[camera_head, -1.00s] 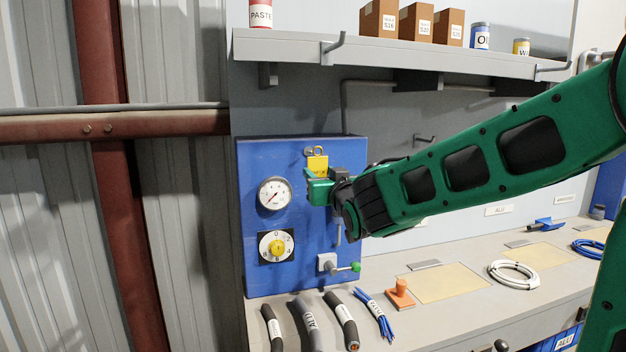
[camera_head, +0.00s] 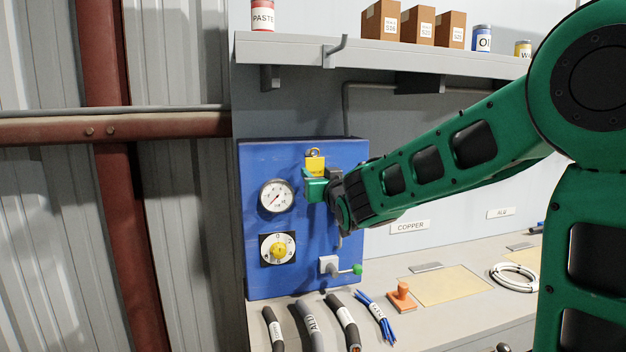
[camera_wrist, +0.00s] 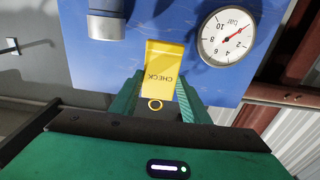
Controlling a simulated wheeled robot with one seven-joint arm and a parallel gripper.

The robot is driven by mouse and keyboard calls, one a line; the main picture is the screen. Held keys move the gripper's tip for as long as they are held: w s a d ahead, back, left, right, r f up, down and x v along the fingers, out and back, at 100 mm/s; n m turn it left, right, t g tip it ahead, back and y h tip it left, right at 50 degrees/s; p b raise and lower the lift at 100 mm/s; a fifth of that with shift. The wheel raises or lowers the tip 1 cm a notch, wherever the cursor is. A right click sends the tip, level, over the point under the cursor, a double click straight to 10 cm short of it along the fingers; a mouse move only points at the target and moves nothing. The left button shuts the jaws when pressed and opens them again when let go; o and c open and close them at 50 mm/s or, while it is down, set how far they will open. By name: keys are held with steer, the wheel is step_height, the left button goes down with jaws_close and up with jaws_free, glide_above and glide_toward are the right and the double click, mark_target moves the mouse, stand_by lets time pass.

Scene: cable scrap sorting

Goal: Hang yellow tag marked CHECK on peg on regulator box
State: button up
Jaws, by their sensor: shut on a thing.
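The yellow tag (camera_head: 315,164) has a metal ring at its top and stands upright in front of the upper part of the blue regulator box (camera_head: 291,224). My gripper (camera_head: 314,184) is shut on the tag's lower part.
The box carries a pressure gauge (camera_head: 276,196) left of my gripper, a yellow dial (camera_head: 278,249) and a green-tipped lever (camera_head: 355,270) below. A shelf (camera_head: 390,56) runs above. Cable pieces (camera_head: 341,322) and an orange stamp-like object (camera_head: 402,297) lie on the bench (camera_head: 455,318).

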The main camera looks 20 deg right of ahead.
mark_target(315, 175)
steer(key=shift+w, duration=0.7)
steer(key=shift+w+f, duration=0.15)
steer(key=shift+w, duration=0.45)
steer(key=c, duration=0.5)
steer(key=shift+w+f, duration=0.35)
steer(key=shift+w, duration=0.1)
jaws_close()
steer(key=o, duration=1.6)
jaws_free()
